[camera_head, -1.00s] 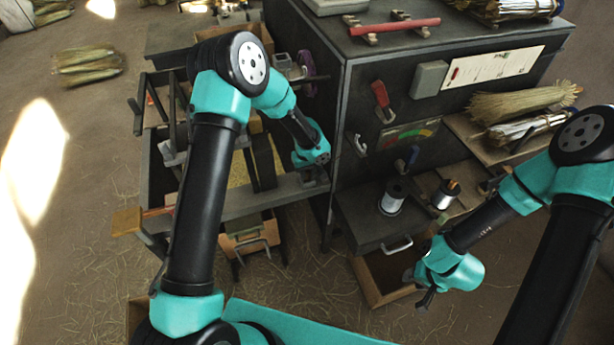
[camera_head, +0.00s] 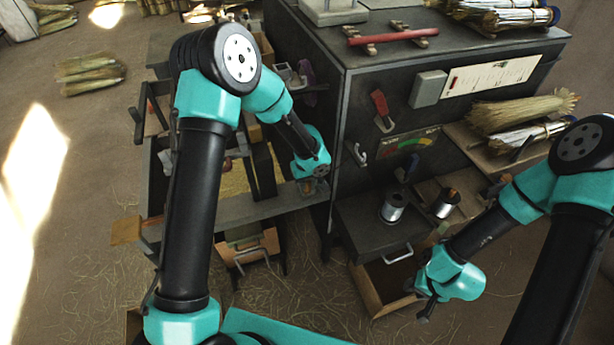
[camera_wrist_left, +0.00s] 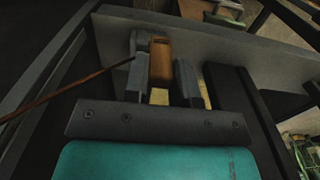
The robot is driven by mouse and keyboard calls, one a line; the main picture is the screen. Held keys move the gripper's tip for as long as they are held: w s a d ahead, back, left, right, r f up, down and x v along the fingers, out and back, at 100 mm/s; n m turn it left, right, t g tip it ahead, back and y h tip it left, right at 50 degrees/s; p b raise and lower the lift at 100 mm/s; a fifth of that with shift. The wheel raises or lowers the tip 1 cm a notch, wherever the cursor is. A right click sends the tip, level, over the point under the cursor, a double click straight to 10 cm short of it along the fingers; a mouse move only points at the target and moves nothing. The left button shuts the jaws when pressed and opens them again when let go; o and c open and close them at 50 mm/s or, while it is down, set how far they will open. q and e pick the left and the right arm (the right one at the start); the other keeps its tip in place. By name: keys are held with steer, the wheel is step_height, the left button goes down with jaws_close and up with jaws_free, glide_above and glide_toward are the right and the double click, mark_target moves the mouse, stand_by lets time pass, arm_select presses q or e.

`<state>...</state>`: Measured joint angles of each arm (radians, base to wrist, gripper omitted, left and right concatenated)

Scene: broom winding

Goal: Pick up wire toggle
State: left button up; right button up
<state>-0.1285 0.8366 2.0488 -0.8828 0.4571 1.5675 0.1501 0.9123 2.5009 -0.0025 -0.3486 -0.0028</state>
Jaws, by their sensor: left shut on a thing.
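The wire toggle looks like a small orange-brown wooden block (camera_wrist_left: 160,62) in the left wrist view. It sits between the two grey fingers of my left gripper (camera_wrist_left: 161,80), which is shut on it. A thin brown wire (camera_wrist_left: 68,88) runs in from the left edge of that view towards the fingers. In the head view my left gripper (camera_head: 310,187) is low by the machine's side, next to the grey beam, and the toggle cannot be made out there. My right gripper (camera_head: 427,308) hangs by the open drawer; its fingers are too small to judge.
The dark cabinet (camera_head: 340,130) stands close right of my left gripper. An open wooden drawer (camera_head: 375,298) lies below it, and wire spools (camera_head: 393,207) stand on a ledge. A grey beam (camera_head: 245,208) crosses in front. Broom bundles (camera_head: 515,110) lie on the right shelf.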

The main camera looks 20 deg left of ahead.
arm_select(q)
steer(key=s+d+r, duration=0.1)
steer(key=s+d, duration=0.2)
steer(key=s, duration=0.8)
steer(key=shift+s+d, duration=0.15)
steer(key=shift+s, duration=0.15)
steer(key=shift+r, duration=0.1)
stand_by(1.1)
step_height(320, 180, up, 3)
steer(key=n, duration=0.4)
steer(key=shift+w, duration=0.1)
steer(key=w+a+r, duration=0.2)
steer(key=w+r, duration=0.7)
steer(key=r, duration=0.5)
step_height(320, 180, up, 27)
steer(key=w+a, duration=0.2)
steer(key=a, duration=0.1)
steer(key=w+a, duration=0.9)
steer(key=w, duration=0.1)
step_height(320, 180, down, 7)
stand_by(2.6)
